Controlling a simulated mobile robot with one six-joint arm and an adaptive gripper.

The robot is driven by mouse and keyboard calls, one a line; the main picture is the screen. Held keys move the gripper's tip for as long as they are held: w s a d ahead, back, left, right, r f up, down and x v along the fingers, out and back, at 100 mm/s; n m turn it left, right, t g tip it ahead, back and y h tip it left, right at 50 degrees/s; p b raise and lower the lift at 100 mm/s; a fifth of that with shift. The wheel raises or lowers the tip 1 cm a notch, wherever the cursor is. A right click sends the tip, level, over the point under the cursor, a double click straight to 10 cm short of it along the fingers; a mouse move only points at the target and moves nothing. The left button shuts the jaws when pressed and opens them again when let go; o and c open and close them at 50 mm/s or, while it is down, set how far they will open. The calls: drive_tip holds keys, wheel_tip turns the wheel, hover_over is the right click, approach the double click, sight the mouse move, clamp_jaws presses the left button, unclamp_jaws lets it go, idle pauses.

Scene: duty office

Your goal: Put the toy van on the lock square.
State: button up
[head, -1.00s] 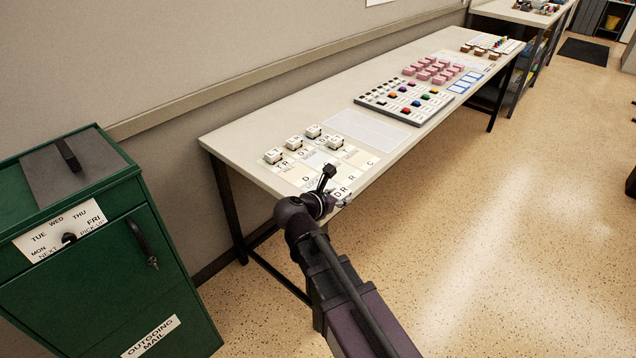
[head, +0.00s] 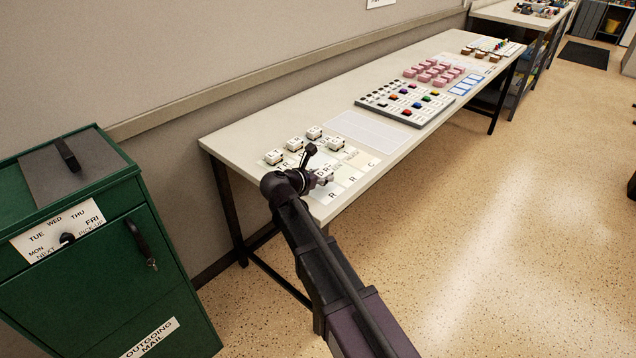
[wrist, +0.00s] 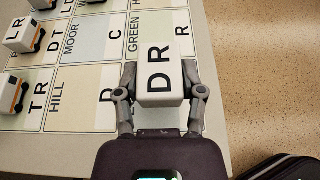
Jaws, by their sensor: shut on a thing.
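My gripper (wrist: 161,80) is shut on a white-roofed toy van (wrist: 160,55) marked "D R", with a finger on each side. In the head view the van (head: 324,178) is in my gripper (head: 318,181) over the near part of a lettered square mat (head: 352,175). I cannot tell its height above the mat. In the wrist view the mat has a "MOOR" square (wrist: 86,38), a "HILL" square (wrist: 82,98) and a "GREEN" square (wrist: 122,30). I cannot read a lock label; my arm and the van hide some squares.
Other white-topped vans stand on the mat's far side, among them one at the left (head: 273,156) and one at the back (head: 313,132). A blank white sheet (head: 368,130) and a grey tray (head: 405,104) lie further along the table. A green mail cabinet (head: 90,260) stands left.

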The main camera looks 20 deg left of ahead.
sight(320, 189)
drive_tip(key=shift+w+a, duration=0.5)
wheel_tip(320, 189, down, 4)
drive_tip(key=b, duration=0.3)
drive_tip(key=shift+r+b, duration=0.15)
drive_tip(key=shift+b, duration=0.2)
drive_tip(key=o, duration=1.1)
drive_tip(key=shift+r, duration=0.1)
